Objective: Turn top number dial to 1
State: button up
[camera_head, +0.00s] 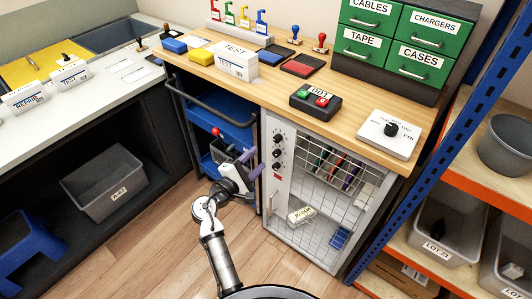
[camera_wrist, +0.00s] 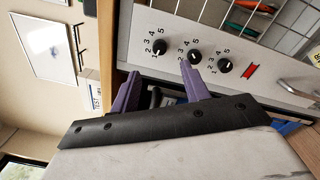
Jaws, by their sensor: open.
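The top number dial (camera_head: 277,138) is a round black knob on the pale front panel of the cabinet, highest in a column of 3. In the wrist view the panel appears turned sideways, and this dial (camera_wrist: 160,46) is leftmost, with numbers 1 to 5 around it. I cannot surely read where its pointer stands. My gripper (camera_head: 254,163) is open and empty, with purple fingers apart, just left of the panel. In the wrist view my gripper (camera_wrist: 160,72) has its fingertips near the dials, with no dial visibly held between them.
The middle dial (camera_wrist: 194,56) and bottom dial (camera_wrist: 225,65) sit close beside it, with a red switch (camera_wrist: 250,71) beyond. A wire rack door (camera_head: 327,205) is right of the panel. A blue cart (camera_head: 222,132) stands behind my gripper. The wooden worktop (camera_head: 345,97) overhangs above.

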jog(key=v, duration=0.4)
jog(key=shift+b, duration=0.3)
